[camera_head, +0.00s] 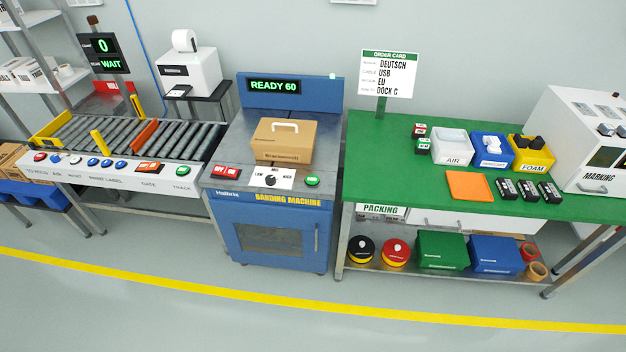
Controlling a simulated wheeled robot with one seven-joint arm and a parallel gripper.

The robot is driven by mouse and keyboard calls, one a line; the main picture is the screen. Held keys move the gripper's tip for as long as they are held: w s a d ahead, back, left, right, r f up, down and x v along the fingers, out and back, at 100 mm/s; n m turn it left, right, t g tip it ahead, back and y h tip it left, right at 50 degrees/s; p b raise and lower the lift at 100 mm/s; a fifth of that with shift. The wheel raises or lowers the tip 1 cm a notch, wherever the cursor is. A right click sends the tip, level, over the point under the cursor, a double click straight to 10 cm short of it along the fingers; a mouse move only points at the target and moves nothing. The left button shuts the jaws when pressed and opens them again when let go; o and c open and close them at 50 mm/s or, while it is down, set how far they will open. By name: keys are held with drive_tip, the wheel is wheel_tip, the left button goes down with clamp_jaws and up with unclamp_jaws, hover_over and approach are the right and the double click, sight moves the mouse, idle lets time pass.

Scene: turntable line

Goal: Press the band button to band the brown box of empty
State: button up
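The brown box (283,142) sits closed on top of the blue banding machine (262,206), with a light handle on its lid. The machine's display (273,86) reads "READY 60". On its front panel are a red OFF/ON switch (226,170), a dial (271,180) marked LOW to HIGH, and a green button (313,181) at the right. The small label near the green button is too small to read. No band shows clearly on the box. My gripper is not in view.
Left is a roller conveyor (140,133) with a row of buttons and a "WAIT" display (108,65). Right is a green packing table (385,160) with bins and an order card (389,74). The floor in front is clear, crossed by a yellow line (250,299).

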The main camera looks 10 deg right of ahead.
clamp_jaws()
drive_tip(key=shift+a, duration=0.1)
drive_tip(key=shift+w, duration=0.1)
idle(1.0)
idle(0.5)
